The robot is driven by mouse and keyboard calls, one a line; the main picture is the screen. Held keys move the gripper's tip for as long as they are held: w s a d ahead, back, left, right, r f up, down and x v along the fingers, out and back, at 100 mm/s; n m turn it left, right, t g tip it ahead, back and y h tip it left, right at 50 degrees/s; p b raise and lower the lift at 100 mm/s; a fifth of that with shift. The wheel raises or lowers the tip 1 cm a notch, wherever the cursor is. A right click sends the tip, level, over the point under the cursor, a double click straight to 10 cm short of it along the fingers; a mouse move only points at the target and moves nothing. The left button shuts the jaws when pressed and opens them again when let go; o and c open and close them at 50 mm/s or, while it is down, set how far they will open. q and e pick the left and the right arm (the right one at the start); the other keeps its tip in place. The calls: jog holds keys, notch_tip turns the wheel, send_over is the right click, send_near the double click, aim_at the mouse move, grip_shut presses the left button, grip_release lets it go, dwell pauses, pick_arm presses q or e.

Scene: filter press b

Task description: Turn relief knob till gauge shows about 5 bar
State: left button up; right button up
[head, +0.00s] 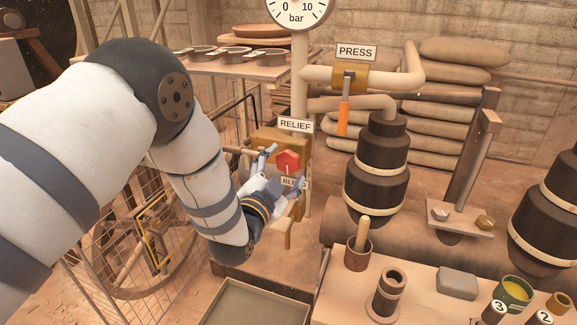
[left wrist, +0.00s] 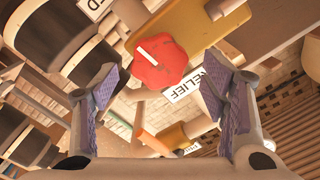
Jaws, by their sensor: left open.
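The red relief knob (head: 288,162) sits on a brass block (head: 268,140) below the RELIEF sign (head: 295,125). The knob also shows in the left wrist view (left wrist: 160,63), with a white pointer line on its face. My left gripper (head: 284,171) is open just in front of the knob. In the left wrist view its purple-padded fingers (left wrist: 162,88) stand wide apart, with the knob ahead between them and no clear contact. The gauge (head: 297,10) is cut off by the top edge; 0, 10 and bar are readable, but no needle shows. My right gripper is not in view.
The PRESS valve has an orange handle (head: 343,118) to the right. Dark ribbed cylinders (head: 377,170) and a table (head: 420,300) with cups stand right. A tray (head: 255,305) lies below the arm.

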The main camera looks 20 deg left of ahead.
aim_at(288, 162)
pick_arm(q)
jog(key=shift+w, duration=1.45)
jog(key=c, duration=1.2)
jog(key=shift+o, duration=0.2)
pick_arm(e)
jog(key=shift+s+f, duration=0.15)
pick_arm(q)
jog(key=shift+n, duration=0.4)
